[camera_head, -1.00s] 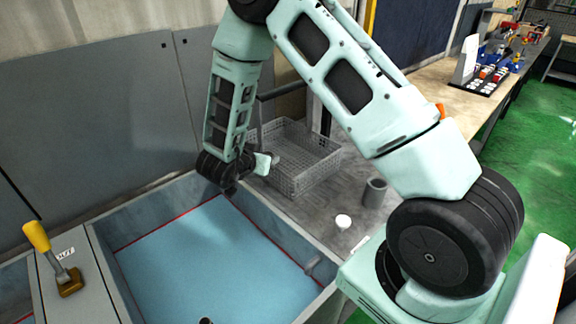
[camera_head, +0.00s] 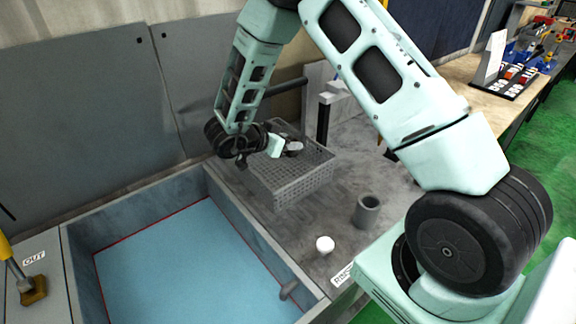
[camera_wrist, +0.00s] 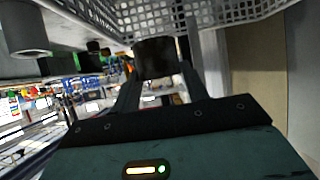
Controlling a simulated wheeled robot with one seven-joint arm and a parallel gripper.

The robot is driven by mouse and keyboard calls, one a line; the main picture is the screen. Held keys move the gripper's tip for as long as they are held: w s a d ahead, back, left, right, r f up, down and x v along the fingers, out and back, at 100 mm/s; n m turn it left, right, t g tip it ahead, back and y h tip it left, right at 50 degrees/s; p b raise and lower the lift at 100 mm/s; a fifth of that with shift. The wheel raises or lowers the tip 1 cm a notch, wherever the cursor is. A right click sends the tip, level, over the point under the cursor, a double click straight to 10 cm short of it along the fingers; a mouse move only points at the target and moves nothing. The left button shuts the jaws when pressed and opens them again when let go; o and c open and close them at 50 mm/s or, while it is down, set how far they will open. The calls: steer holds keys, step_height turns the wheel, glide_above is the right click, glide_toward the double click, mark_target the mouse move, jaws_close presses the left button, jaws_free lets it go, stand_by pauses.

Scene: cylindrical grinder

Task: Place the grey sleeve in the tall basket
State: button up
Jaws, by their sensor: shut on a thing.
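My gripper (camera_head: 287,147) is shut on the grey sleeve (camera_wrist: 155,57), a short dark-looking cylinder between the two fingers in the wrist view. In the head view the sleeve is small and its outline is hard to make out. The gripper appears over the back part of the grey mesh basket (camera_head: 290,190), near rim height; the exact gap cannot be told. The basket stands on the grey bench and shows no contents that I can make out. Its perforated wall (camera_wrist: 215,12) also crosses the top of the wrist view.
A grey hollow cylinder (camera_head: 368,211) and a white round piece (camera_head: 325,245) stand on the bench in front of the basket. A blue-floored basin (camera_head: 190,265) lies left of it. A dark post (camera_head: 323,118) and a horizontal bar (camera_head: 285,86) are behind the basket.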

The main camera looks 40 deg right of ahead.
steer(key=f+p, duration=0.1)
steer(key=f, duration=0.2)
steer(key=f+p, duration=0.1)
steer(key=f, duration=0.2)
steer(key=f+p, duration=0.1)
steer(key=f, duration=0.3)
steer(key=shift+w+d, duration=0.1)
steer(key=shift+d, duration=0.3)
